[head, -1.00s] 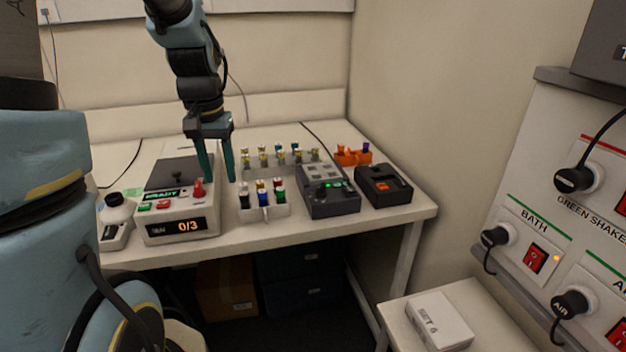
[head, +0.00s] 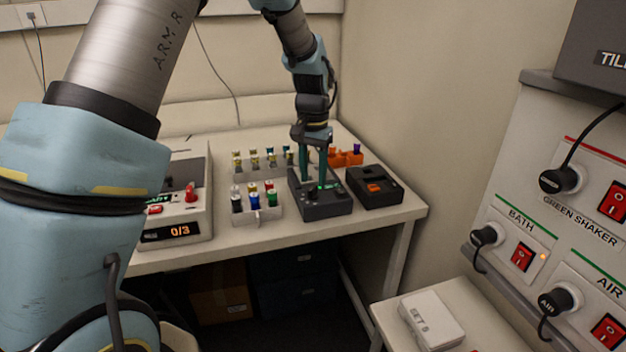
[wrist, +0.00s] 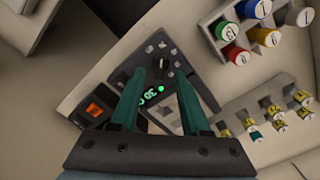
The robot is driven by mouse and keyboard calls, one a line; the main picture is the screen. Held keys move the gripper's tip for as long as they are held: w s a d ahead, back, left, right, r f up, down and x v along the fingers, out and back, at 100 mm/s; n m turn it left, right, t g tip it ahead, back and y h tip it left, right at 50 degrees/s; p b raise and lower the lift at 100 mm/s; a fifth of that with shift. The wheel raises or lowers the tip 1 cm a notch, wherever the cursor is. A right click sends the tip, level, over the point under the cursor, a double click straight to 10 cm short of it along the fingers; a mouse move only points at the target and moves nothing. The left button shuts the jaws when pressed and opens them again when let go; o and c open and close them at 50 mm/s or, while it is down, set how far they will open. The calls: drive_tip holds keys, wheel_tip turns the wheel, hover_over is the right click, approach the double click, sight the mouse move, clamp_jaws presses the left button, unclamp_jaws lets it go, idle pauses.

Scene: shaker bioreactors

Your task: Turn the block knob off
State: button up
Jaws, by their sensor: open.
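The dark grey block unit (head: 326,208) stands on the bench, towards its right side. My gripper (head: 315,186) points down over it, with open, empty fingers. In the wrist view the block unit (wrist: 128,76) lies beneath my gripper (wrist: 160,77). Its black knob (wrist: 165,62) shows just beyond the fingertips, and I see no contact. A green lit display (wrist: 150,96) and a green light show between the fingers. The fingers hide part of the unit in both views.
A black device with an orange part (head: 376,187) stands close on the right. A rack of coloured-cap vials (head: 256,213) is close on the left, with more vials behind. A white device reading 0/3 (head: 178,231) stands farther left. Wall switches (head: 521,257) are at right.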

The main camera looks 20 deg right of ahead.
sight(313, 188)
drive_tip(key=shift+f+p, duration=0.35)
drive_tip(key=shift+f, duration=1.25)
clamp_jaws()
